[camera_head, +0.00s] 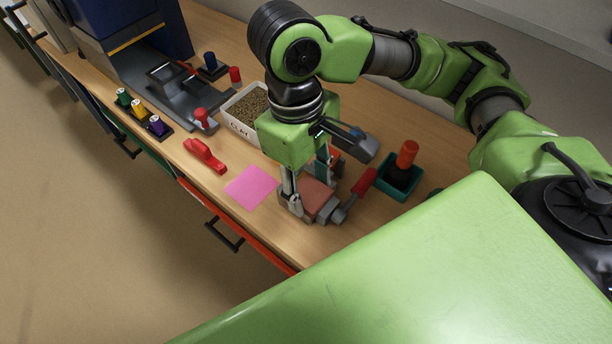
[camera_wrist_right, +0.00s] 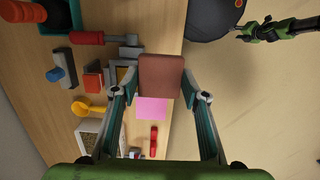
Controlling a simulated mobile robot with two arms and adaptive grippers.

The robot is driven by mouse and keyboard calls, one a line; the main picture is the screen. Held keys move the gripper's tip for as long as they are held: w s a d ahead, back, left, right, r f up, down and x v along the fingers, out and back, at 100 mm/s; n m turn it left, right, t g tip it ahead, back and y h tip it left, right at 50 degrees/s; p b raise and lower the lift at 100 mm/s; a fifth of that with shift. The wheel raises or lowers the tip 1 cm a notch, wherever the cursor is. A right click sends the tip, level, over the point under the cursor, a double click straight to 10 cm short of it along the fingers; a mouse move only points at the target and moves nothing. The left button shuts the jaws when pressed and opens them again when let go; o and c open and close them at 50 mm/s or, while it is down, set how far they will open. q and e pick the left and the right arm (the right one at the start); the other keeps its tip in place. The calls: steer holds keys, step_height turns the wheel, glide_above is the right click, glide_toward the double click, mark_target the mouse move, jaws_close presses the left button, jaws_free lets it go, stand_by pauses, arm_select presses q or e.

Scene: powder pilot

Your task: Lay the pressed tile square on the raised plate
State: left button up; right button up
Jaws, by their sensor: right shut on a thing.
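The pressed tile, a flat reddish-brown square, is held between the fingers of my right gripper (camera_head: 308,192). In the right wrist view the tile (camera_wrist_right: 160,76) spans the gap between the fingertips (camera_wrist_right: 160,95), its edges roughly in line with them. In the head view the tile (camera_head: 318,203) is low over the bench's front part, partly behind a finger. A grey metal piece (camera_head: 332,214) shows at its edge, and grey parts (camera_wrist_right: 128,75) lie beside it in the wrist view. I cannot make out the raised plate's top or whether the tile touches it. A small green-and-black arm (camera_wrist_right: 280,28), likely my left, shows there.
A pink sheet (camera_head: 252,187) and a red tool (camera_head: 205,155) lie left of the gripper. A red-handled tool (camera_head: 363,182) and a teal tray (camera_head: 390,187) stand close on the right. A white box of granules (camera_head: 235,104) is behind. The bench edge is near.

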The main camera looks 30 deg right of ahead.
steer(key=w+d+f, duration=0.1)
steer(key=w+f, duration=0.1)
steer(key=w+d+f+b, duration=0.1)
steer(key=w+f, duration=0.1)
steer(key=w+d+f, duration=0.1)
steer(key=w+f, duration=0.1)
steer(key=w, duration=0.1)
steer(key=shift+d+f, duration=0.2)
steer(key=shift+d, duration=0.05)
steer(key=shift+w+d+f, duration=0.25)
steer(key=shift+w+f, duration=0.3)
steer(key=shift+f, duration=0.05)
step_height(320, 180, down, 3)
steer(key=shift+w+d+f, duration=0.1)
steer(key=shift+w+f, duration=0.05)
steer(key=shift+f, duration=0.05)
steer(key=o, duration=1.2)
steer(key=shift+f, duration=0.15)
steer(key=shift+c, duration=0.2)
